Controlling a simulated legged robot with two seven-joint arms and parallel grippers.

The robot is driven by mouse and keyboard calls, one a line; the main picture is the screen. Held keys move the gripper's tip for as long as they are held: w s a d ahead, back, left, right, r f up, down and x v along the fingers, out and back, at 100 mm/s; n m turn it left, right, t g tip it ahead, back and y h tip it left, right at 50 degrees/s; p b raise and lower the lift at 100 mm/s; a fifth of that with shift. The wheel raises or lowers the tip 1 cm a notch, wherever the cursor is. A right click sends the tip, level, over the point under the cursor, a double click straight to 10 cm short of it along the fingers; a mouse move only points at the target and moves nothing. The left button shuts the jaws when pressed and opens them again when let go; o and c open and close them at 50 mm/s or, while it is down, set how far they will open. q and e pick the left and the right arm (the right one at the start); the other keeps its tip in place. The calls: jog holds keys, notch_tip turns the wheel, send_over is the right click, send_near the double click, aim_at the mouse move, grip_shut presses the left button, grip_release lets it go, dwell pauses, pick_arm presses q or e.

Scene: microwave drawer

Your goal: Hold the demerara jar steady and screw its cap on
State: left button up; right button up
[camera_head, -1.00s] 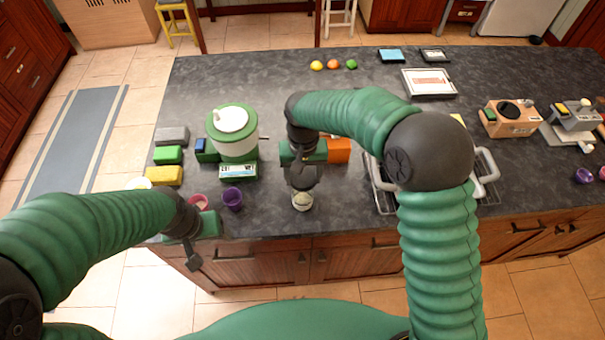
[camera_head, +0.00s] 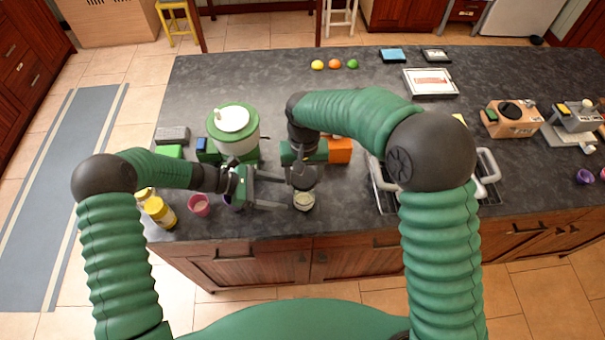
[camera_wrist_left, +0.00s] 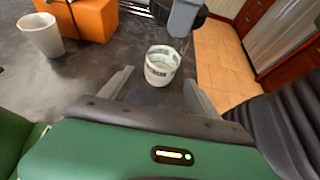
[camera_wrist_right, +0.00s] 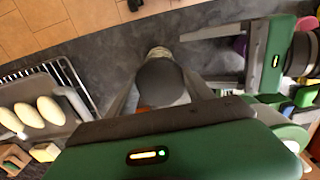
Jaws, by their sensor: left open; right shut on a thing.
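The open, pale-labelled jar (camera_head: 304,201) stands upright near the counter's front edge. It also shows in the left wrist view (camera_wrist_left: 162,66) and partly in the right wrist view (camera_wrist_right: 158,53). My right gripper (camera_head: 303,180) is above the jar, shut on a dark round cap (camera_wrist_right: 160,84). In the left wrist view a grey part of that gripper or cap hangs just above the jar, apart from its rim. My left gripper (camera_head: 286,193) is open, level, left of the jar, its fingers pointing at it. The jar lies just ahead, around the fingertips; no contact is clear.
A pink cup (camera_head: 199,205) and yellow-lidded jars (camera_head: 160,212) stand left of my left gripper. A green-and-white dispenser (camera_head: 234,133) stands behind it. An orange box (camera_head: 339,150) is behind my right gripper. A sink or rack lies to the right.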

aim_at(300, 197)
pick_arm(q)
jog(key=x, duration=0.7)
jog(key=shift+d+f, duration=0.15)
jog(key=shift+d, duration=0.05)
jog(key=c, duration=0.8)
jog(key=shift+c, duration=0.2)
